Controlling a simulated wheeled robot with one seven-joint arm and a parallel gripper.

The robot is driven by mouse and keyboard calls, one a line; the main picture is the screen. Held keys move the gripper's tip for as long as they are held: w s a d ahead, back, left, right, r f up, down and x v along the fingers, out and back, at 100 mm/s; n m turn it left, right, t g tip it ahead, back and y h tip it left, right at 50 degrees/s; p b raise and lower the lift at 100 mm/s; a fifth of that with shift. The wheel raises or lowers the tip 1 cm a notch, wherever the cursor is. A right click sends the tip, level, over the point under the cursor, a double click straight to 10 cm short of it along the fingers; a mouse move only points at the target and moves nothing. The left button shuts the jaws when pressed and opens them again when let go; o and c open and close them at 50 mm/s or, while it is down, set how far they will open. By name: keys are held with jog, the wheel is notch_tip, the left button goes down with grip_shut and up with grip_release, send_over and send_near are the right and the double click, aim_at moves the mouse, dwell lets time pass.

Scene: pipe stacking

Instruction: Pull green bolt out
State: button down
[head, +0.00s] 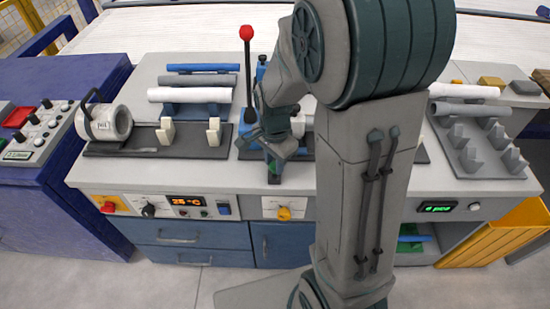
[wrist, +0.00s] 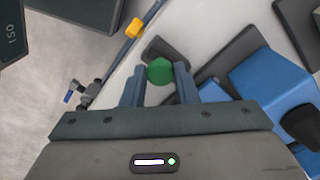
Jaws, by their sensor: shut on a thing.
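The green bolt (wrist: 160,71) shows in the wrist view as a green rounded head between the two fingers of my gripper (wrist: 161,80). The fingers are shut on it, one at each side. In the head view my gripper (head: 273,165) points down at the front of the worktop, beside a dark base plate.
A lever with a red knob (head: 246,33) stands left of my arm. Pipes lie on a rack (head: 194,108) at the left, with a white cylindrical device (head: 104,122) beside it. A grey tray with pegs (head: 480,150) is at the right. A yellow knob (head: 284,214) is on the front panel.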

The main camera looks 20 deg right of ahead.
aim_at(274, 166)
jog(key=c, duration=1.1)
grip_release()
jog(key=shift+s, duration=0.25)
jog(key=shift+c, duration=0.2)
notch_tip(274, 166, up, 14)
jog(key=shift+p, duration=0.45)
jog(key=shift+f, duration=0.15)
jog(key=s+n+t, duration=0.2)
jog(key=s+n, duration=1)
jog(key=shift+d+t+p, duration=0.3)
jog(key=shift+t, duration=0.1)
